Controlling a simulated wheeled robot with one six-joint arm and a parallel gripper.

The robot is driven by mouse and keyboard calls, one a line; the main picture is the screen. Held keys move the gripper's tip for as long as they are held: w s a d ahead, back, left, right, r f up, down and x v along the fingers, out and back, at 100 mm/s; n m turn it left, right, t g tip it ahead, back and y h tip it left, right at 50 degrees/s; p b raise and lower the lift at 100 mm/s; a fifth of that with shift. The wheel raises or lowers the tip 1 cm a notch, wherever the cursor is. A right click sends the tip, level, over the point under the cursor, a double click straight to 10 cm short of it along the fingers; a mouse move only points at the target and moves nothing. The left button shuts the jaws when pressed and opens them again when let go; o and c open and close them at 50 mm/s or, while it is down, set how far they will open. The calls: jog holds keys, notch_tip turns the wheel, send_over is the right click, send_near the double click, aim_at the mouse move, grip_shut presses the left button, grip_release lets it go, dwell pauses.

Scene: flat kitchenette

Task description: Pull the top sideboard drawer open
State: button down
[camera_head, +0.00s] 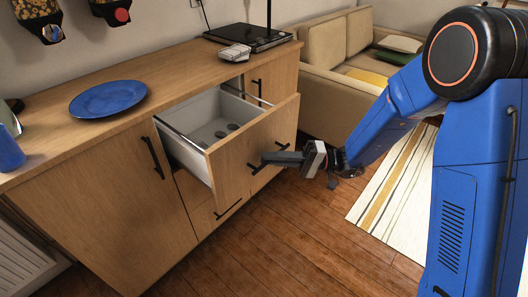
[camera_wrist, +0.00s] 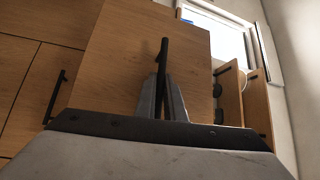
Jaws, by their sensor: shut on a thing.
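The top sideboard drawer (camera_head: 233,160) stands pulled well out of the wooden sideboard (camera_head: 110,200). Its pale interior shows, with a few dark round marks or objects on its floor that I cannot identify. Its black bar handle (camera_head: 258,167) is on the front panel. My gripper (camera_head: 272,158) is at the handle, with its fingers shut around the bar. In the wrist view the handle (camera_wrist: 164,65) runs between the two grey fingers of my gripper (camera_wrist: 163,95), and the drawer front (camera_wrist: 120,75) fills the space behind.
A blue plate (camera_head: 108,98) and a black turntable-like device (camera_head: 248,36) lie on the sideboard top. A lower drawer with a black handle (camera_head: 228,209) is shut below. A beige sofa (camera_head: 325,75) stands behind right. The wooden floor (camera_head: 290,235) in front is clear, with a striped rug (camera_head: 392,195).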

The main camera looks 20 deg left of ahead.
jog(key=shift+s+d, duration=0.25)
jog(key=shift+d, duration=0.4)
jog(key=shift+s+d, duration=0.25)
jog(key=shift+d, duration=0.35)
jog(key=c, duration=1.8)
grip_release()
jog(key=shift+c, duration=0.2)
jog(key=v, duration=1.7)
jog(key=shift+d, duration=0.2)
jog(key=shift+w+f, duration=0.1)
